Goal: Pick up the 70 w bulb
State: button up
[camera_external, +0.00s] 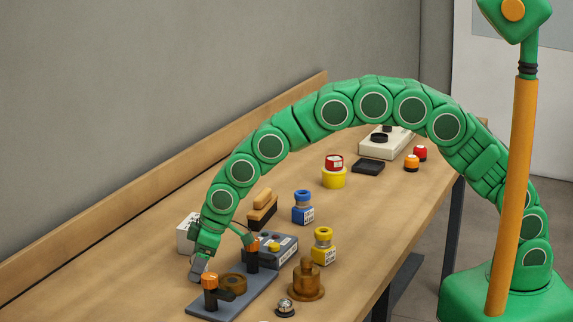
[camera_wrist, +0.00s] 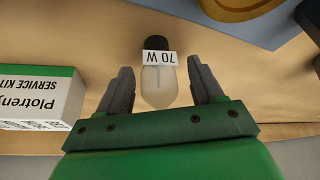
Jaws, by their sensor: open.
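The 70 w bulb (camera_wrist: 159,86) shows in the wrist view as a frosted bulb with a dark cap and a white "70 W" label, on the wooden bench. My gripper (camera_wrist: 160,65) is open, with one finger on each side of the bulb. Gaps show between the bulb and both fingers; I cannot tell how far the fingers are above the bench. In the external view my gripper (camera_external: 198,272) points down near the bench's back left, and I cannot make out the bulb there.
A white and green service kit box (camera_wrist: 38,98) stands left of the fingers in the wrist view. In the external view, a blue-grey plate (camera_external: 250,301) with orange-topped posts lies close to the right of my gripper.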

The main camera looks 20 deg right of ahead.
jog(key=c, duration=1)
jog(key=shift+c, duration=0.2)
jog(key=shift+r, duration=0.65)
notch_tip(320, 180, up, 2)
jog(key=shift+w, duration=0.1)
jog(key=s+d+r, duration=0.6)
jog(key=d+r, duration=0.3)
jog(key=d, duration=0.3)
jog(key=shift+d+r, duration=0.35)
